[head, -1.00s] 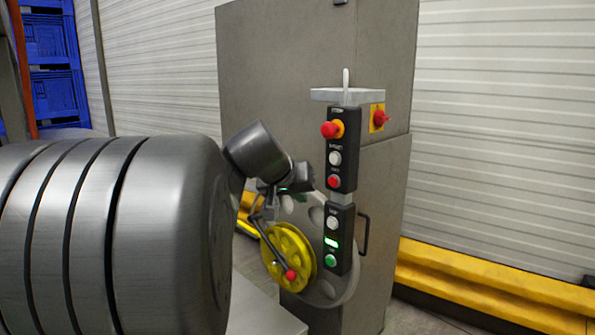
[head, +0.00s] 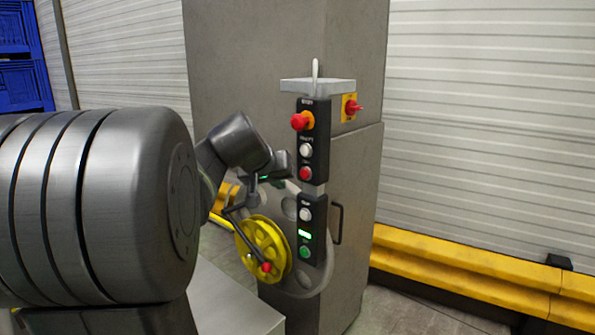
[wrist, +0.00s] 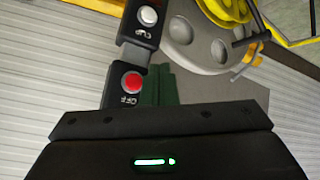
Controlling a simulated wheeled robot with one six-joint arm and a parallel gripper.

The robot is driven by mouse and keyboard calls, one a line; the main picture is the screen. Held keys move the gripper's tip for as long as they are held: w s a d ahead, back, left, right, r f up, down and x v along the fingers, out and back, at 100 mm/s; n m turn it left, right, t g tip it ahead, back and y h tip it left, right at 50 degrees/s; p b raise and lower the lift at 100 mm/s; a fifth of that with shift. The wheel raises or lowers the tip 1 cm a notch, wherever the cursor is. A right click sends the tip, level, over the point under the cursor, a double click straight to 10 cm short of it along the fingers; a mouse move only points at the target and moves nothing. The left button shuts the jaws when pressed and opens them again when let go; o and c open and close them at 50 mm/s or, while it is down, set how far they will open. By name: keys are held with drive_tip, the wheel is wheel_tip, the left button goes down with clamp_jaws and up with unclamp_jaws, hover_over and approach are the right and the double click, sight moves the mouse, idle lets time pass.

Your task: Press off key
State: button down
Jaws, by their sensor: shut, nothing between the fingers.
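The off key (wrist: 132,82) is a round red button on a black control box, marked OFF upside down in the wrist view. In the head view it is the red button (head: 305,173) at the bottom of the upper box (head: 313,160). My gripper (wrist: 162,80) shows dark green fingers, shut and empty, just right of the key in the wrist view. In the head view my gripper (head: 284,164) is just left of the upper box, its tips hard to make out. I cannot tell whether it touches the box. The key is uncovered.
A white button (head: 305,150) and a red emergency stop (head: 300,122) sit above the key. A lower box (head: 312,213) has a lit green display. A yellow wheel (head: 262,247) with a handle is below my gripper. A grey cabinet (head: 250,60) stands behind.

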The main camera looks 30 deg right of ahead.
sight(305, 174)
drive_tip(key=shift+w+d+p, duration=0.3)
drive_tip(key=shift+w+d, duration=0.05)
drive_tip(key=shift+d, duration=0.5)
drive_tip(key=shift+w+d+p, duration=0.35)
drive_tip(key=shift+d, duration=0.5)
drive_tip(key=shift+w+d+p, duration=0.3)
drive_tip(key=shift+w+d, duration=0.05)
drive_tip(key=shift+d, duration=0.5)
drive_tip(key=shift+w+d, duration=0.1)
drive_tip(key=shift+d, duration=0.05)
drive_tip(key=shift+w+d, duration=0.1)
drive_tip(key=shift+d, duration=0.15)
drive_tip(key=shift+w+d, duration=0.15)
drive_tip(key=shift+d, duration=0.25)
idle(0.6)
drive_tip(key=shift+a, duration=0.2)
drive_tip(key=shift+s+a+b, duration=0.35)
drive_tip(key=shift+a, duration=0.25)
